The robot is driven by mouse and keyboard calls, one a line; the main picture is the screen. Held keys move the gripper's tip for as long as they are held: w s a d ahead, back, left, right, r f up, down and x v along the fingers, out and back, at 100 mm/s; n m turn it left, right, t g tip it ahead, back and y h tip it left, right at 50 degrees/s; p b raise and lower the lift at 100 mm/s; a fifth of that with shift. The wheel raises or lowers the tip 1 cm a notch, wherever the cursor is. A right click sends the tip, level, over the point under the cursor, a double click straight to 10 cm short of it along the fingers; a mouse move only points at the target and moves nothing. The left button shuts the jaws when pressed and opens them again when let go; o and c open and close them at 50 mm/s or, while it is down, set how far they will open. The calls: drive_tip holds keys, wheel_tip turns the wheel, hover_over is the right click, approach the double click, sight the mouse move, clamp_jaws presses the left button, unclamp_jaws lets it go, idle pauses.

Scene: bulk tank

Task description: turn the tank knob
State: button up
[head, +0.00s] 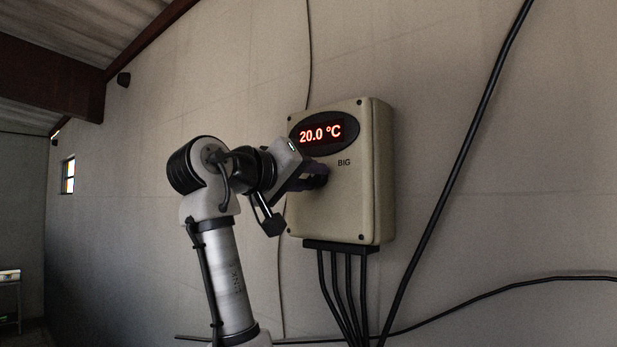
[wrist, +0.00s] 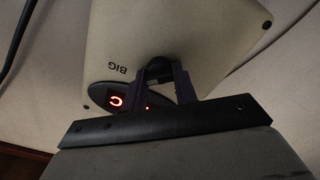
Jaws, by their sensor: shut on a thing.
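The beige control box (head: 365,215) is mounted on the wall, with a red display (head: 320,133) reading 20.0 °C and the word BIG below it. My gripper (head: 318,178) reaches the box's front face from the left, just under the display. In the wrist view my gripper (wrist: 167,76) has its two dark fingers on either side of the dark round knob (wrist: 157,64), shut on it. In the head view the knob is mostly hidden by the fingers. The wrist view shows the box (wrist: 185,30) upside down, its display (wrist: 116,100) partly covered by my gripper.
Several black cables (head: 340,290) hang from the box's underside. A thick black cable (head: 455,175) runs diagonally on the wall to its right, and another (head: 500,288) runs low along the wall. A small table (head: 10,290) stands far left.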

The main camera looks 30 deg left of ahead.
drive_tip(key=shift+f, duration=0.1)
drive_tip(key=o, duration=1)
drive_tip(key=s+b, duration=0.1)
drive_tip(key=s, duration=0.3)
drive_tip(key=s+a+b, duration=0.1)
drive_tip(key=s+b, duration=0.1)
drive_tip(key=s, duration=0.3)
drive_tip(key=s+a+b, duration=0.1)
drive_tip(key=s, duration=0.3)
drive_tip(key=shift+s+b, duration=0.4)
